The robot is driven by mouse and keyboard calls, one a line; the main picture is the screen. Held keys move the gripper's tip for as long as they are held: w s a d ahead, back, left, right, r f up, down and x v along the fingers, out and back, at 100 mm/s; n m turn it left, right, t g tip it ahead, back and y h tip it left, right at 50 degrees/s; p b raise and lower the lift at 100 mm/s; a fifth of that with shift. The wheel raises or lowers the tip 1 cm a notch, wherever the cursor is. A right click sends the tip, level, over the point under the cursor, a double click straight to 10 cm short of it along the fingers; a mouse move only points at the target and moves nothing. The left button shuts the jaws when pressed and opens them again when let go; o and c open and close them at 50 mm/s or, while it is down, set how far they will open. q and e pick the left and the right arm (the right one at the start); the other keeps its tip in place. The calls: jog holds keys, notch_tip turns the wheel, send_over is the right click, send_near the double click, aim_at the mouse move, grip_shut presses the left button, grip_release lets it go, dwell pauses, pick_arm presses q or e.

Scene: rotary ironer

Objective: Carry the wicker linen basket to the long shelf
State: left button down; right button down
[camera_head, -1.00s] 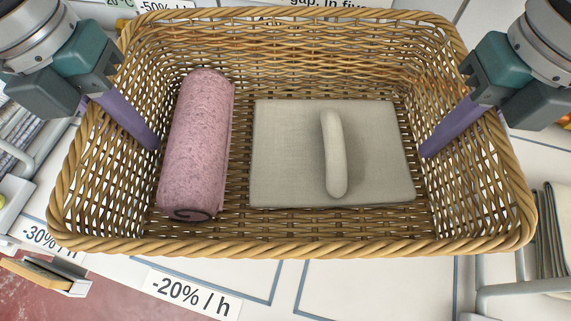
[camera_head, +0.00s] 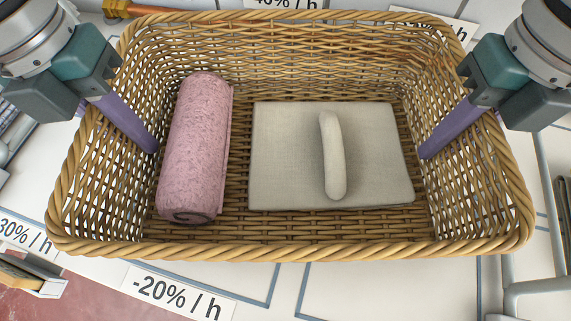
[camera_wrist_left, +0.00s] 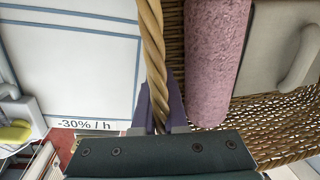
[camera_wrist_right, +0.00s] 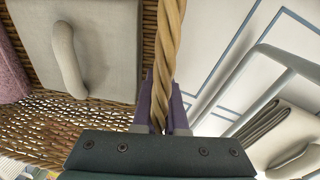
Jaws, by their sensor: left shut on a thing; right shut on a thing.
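The wicker linen basket (camera_head: 290,247) fills most of the head view, held between my two grippers. In it lie a rolled pink towel (camera_head: 195,145) at the left and a flat grey-beige pad with a raised loop handle (camera_head: 280,160) right of the middle. My left gripper (camera_head: 125,120) is shut on the left rim; the left wrist view shows the twisted rim (camera_wrist_left: 153,60) between its purple fingers. My right gripper (camera_head: 450,125) is shut on the right rim, which also shows between the fingers in the right wrist view (camera_wrist_right: 167,60). The long shelf cannot be made out.
White floor with blue-grey lines (camera_head: 390,290) lies below the basket. A label reading "-20% / h" (camera_head: 178,293) and a reddish patch (camera_head: 90,303) show at lower left. Grey metal tubing (camera_head: 540,287) stands at lower right, with folded dark cloth near it in the right wrist view (camera_wrist_right: 262,130).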

pick_arm(q)
jog(key=c, duration=1.3)
grip_release()
jog(key=shift+f, duration=0.1)
jog(key=shift+c, duration=0.2)
pick_arm(e)
jog(key=c, duration=1.3)
grip_release()
jog(key=shift+c, duration=0.2)
pick_arm(q)
jog(key=o, duration=0.4)
pick_arm(e)
jog(key=o, duration=0.4)
pick_arm(q)
jog(key=r, duration=0.4)
jog(key=a+r, duration=0.1)
jog(key=r, duration=0.2)
jog(key=shift+r, duration=0.5)
pick_arm(e)
jog(key=shift+r, duration=0.15)
jog(key=r, duration=0.3)
jog(key=d+r, duration=0.1)
jog(key=r, duration=0.7)
jog(key=shift+d+r, duration=0.25)
